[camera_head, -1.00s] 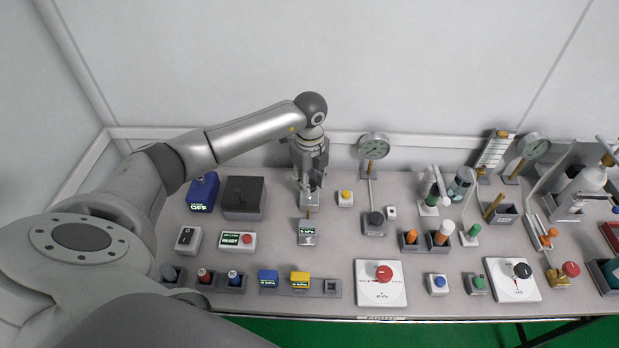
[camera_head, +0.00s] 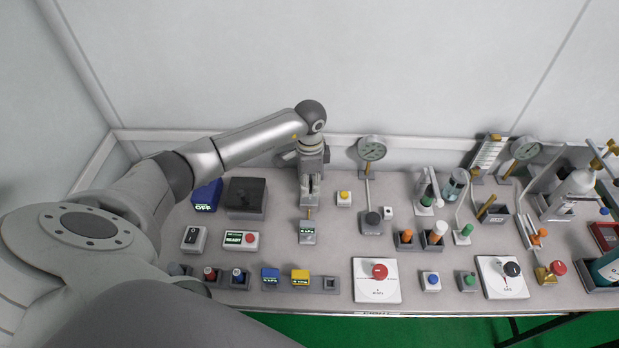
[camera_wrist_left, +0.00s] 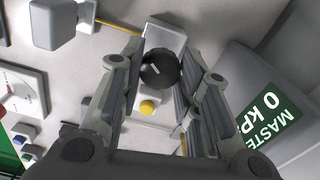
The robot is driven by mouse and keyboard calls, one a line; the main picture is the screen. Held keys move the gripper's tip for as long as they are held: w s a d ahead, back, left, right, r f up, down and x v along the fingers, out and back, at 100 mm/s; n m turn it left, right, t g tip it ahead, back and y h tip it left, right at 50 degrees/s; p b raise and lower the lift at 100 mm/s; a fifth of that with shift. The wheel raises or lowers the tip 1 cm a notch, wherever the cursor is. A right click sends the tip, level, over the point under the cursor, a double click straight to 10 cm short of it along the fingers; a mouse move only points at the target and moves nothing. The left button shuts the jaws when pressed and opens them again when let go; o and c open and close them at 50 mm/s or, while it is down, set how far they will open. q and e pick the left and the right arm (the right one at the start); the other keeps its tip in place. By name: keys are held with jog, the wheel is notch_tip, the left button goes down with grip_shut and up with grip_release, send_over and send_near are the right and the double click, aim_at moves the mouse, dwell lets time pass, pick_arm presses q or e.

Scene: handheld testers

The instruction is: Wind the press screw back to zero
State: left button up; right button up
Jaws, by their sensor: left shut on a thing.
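The press screw's dark round knob (camera_wrist_left: 160,68) shows in the left wrist view between my left gripper's fingers, in front of a pale block (camera_wrist_left: 166,36). A light mark runs across the knob. My left gripper (camera_head: 309,200) points down over the press in the head view and is shut on the knob, which it hides there. A brass stem (camera_head: 309,213) leads from the press to a small box with a lit display (camera_head: 307,231). A larger green display reading MASTER 0 kPa (camera_wrist_left: 268,112) stands close by in the left wrist view. My right gripper is not in view.
A yellow button box (camera_head: 344,197) stands just right of my gripper. A dark box (camera_head: 246,195) stands to its left. A round gauge (camera_head: 371,149) rises at the back right. Several other testers crowd the bench.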

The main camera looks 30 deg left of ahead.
pick_arm(q)
jog(key=shift+s+r+n+p, duration=0.1)
jog(key=shift+n+p, duration=0.2)
jog(key=shift+n, duration=0.3)
jog(key=n+p, duration=0.5)
jog(key=p, duration=0.4)
jog(key=shift+s+d, duration=0.1)
jog(key=shift+d, duration=0.05)
jog(key=shift+f+n+p, duration=0.2)
jog(key=shift+n+p, duration=0.4)
jog(key=shift+p, duration=0.25)
jog(key=o, duration=1.1)
